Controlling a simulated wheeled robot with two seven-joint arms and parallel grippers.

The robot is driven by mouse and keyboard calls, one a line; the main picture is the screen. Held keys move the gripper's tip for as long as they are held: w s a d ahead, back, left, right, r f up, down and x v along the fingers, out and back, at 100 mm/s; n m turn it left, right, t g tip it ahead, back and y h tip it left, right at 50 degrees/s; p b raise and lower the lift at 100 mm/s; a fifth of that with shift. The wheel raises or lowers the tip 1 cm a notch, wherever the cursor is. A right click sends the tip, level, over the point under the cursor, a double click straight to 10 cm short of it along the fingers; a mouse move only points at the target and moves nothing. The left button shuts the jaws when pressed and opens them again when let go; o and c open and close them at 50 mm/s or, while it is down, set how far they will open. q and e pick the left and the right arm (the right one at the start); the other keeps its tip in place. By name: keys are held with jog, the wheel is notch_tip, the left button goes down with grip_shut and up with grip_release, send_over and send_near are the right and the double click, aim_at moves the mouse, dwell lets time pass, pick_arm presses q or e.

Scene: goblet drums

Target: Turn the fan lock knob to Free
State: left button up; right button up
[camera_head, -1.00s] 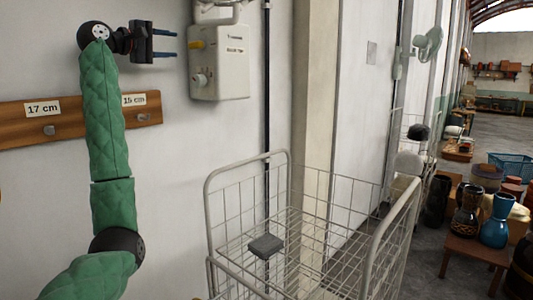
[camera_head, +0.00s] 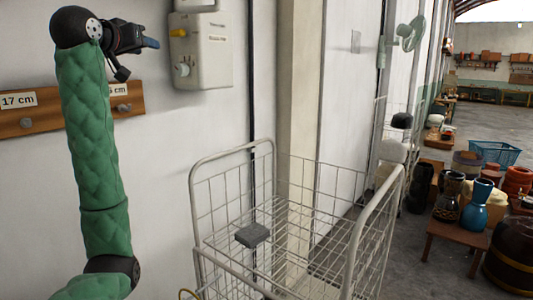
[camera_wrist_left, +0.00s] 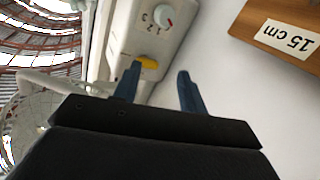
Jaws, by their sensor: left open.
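A pale control box (camera_head: 208,50) is on the white wall. It has a short yellow lever or knob (camera_head: 178,32) high on its left part and a round white knob (camera_head: 183,69) below. In the left wrist view, upside down, the white knob (camera_wrist_left: 164,16) has numbers around it, and the yellow part (camera_wrist_left: 147,62) appears just beyond my fingertips, nearer the left one. My left gripper (camera_head: 151,43) is open and empty, left of the box, its blue fingers pointing toward it. The box lettering is too small to read. My right gripper is out of view.
A wooden rail (camera_head: 60,112) with pegs and size labels is on the wall behind my left arm. A wire cart (camera_head: 290,215) stands below and right of the box. Drums stand on a low table (camera_head: 455,236) at the right. A wall fan (camera_head: 411,34) hangs farther back.

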pick_arm(q)
jog(key=s+d+f+m+g+y, duration=0.1)
jog(key=s+d+f+g, duration=0.3)
jog(key=f, duration=1.3)
jog(key=s+d+f+y, duration=0.1)
jog(key=s+d+f, duration=0.3)
jog(key=f, duration=1.3)
jog(key=s+d+f+m+g+y, duration=0.15)
jog(key=s+f, duration=0.45)
jog(key=f, duration=1.1)
jog(key=s+d+f+g+h, duration=0.1)
jog(key=s+d+f+g, duration=0.15)
jog(key=s+f, duration=0.75)
jog(key=s+d+f+g+h, duration=0.1)
jog(key=s+d+f+g, duration=0.15)
jog(key=s+f, duration=0.85)
jog(key=s+f+g, duration=0.4)
jog(key=s+f, duration=0.9)
jog(key=s, duration=0.3)
jog(key=shift+d+f, duration=0.15)
jog(key=shift+f, duration=0.2)
jog(key=shift+s+n+g+y, duration=0.1)
jog(key=shift+n+g+y, duration=0.15)
jog(key=shift+c, duration=0.6)
jog(key=shift+d, duration=0.1)
